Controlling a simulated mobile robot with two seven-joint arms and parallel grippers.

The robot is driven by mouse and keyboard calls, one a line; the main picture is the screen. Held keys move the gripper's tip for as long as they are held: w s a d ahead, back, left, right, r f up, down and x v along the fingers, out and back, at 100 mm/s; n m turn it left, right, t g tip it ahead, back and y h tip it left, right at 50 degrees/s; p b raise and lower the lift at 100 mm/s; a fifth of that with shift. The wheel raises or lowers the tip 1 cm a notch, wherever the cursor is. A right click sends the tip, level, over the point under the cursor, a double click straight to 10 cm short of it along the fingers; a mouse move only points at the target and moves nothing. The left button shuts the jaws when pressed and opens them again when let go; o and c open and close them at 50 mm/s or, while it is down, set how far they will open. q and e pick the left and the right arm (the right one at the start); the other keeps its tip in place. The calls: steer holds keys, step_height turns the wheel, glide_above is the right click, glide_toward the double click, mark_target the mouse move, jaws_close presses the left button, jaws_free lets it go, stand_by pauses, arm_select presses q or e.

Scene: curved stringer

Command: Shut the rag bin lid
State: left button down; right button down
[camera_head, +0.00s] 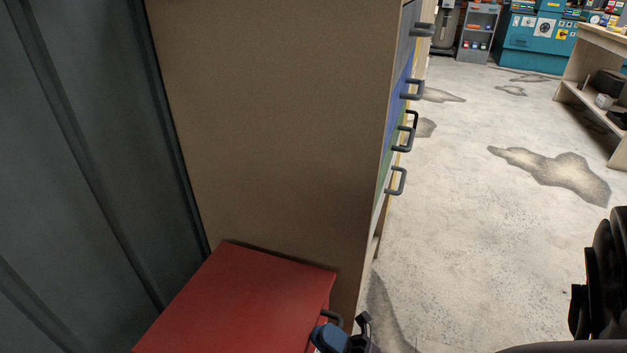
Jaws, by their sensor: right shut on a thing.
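The rag bin is the red box at the bottom, against the cabinet side. Its flat red lid (240,300) fills most of what shows, and I cannot tell from this angle whether it is fully down. A dark handle (332,317) sticks out at the lid's right edge. My right gripper (343,330), dark with a blue part, is at this handle and is shut on it. The bin's body is mostly out of frame or hidden below the lid. My left gripper is not in view.
A tall brown cabinet (270,120) with coloured drawers and dark handles (403,138) stands behind the bin. A dark grey ribbed wall (80,150) is at the left. The stained concrete floor (480,240) is open at the right. A workbench (605,50) stands far right.

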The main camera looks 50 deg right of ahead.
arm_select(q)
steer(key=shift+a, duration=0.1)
arm_select(e)
steer(key=shift+s+d+f, duration=0.15)
steer(key=shift+s+f, duration=0.05)
steer(key=shift+f, duration=0.5)
steer(key=shift+s+d+f, duration=0.1)
steer(key=shift+s+f, duration=0.1)
steer(key=shift+f, duration=0.5)
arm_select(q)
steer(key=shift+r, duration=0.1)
arm_select(e)
steer(key=c, duration=1.2)
jaws_free()
steer(key=shift+s+d+r+h, duration=0.1)
steer(key=shift+h, duration=0.2)
steer(key=shift+o, duration=0.2)
steer(key=v, duration=1)
steer(key=shift+s+f, duration=0.15)
steer(key=shift+f, duration=0.15)
steer(key=shift+d, duration=0.1)
